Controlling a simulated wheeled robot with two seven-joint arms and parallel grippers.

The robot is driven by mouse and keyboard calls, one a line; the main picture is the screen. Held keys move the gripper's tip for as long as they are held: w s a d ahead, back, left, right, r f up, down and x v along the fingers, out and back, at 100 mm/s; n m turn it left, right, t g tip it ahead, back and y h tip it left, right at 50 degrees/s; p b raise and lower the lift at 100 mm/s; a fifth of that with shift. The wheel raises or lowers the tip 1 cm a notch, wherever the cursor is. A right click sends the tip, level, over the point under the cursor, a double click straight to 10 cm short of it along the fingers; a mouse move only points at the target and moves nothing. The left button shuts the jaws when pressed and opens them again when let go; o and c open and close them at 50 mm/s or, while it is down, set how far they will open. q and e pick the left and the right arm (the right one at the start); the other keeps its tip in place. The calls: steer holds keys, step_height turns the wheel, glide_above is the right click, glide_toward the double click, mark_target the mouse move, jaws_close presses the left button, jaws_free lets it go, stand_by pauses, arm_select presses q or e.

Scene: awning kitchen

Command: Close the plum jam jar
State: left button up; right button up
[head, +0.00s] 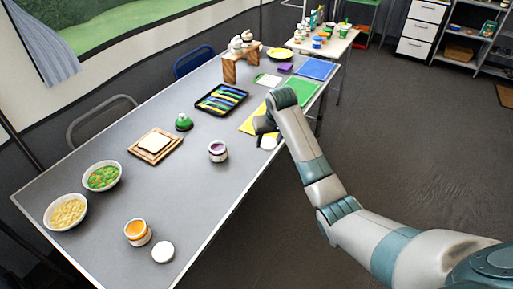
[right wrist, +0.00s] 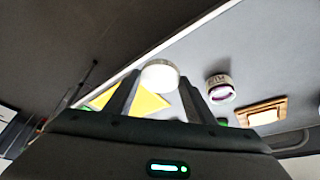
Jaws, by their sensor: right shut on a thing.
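The plum jam jar (head: 218,152) stands upright and open on the grey table, with dark purple jam showing at its top. It also shows in the right wrist view (right wrist: 221,90), to the right of the fingers. My right gripper (head: 263,136) is over the table's right edge, to the right of the jar and apart from it. It is shut on a round white lid (head: 268,143), which shows between the fingertips in the right wrist view (right wrist: 160,77). My left gripper is not in view.
An open orange jar (head: 137,232) stands at the front, with another white lid (head: 163,252) beside it. Bread on a wooden board (head: 155,146), a green-topped item (head: 183,122) and a black tray (head: 221,99) lie beyond the jar. The table between jar and gripper is clear.

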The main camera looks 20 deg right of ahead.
steer(key=shift+s+d+r, duration=0.2)
steer(key=shift+d+r, duration=0.2)
steer(key=shift+d, duration=0.15)
steer(key=shift+s+a+r, duration=0.2)
steer(key=shift+s+r, duration=0.1)
steer(key=shift+s, duration=0.05)
steer(key=s+a, duration=0.6)
steer(key=s, duration=0.4)
steer(key=s+a+n, duration=0.1)
steer(key=s+a, duration=0.5)
steer(key=s, duration=0.5)
steer(key=shift+s+a+f+y, duration=0.15)
steer(key=shift+a+f+y, duration=0.05)
steer(key=shift+f+y, duration=0.1)
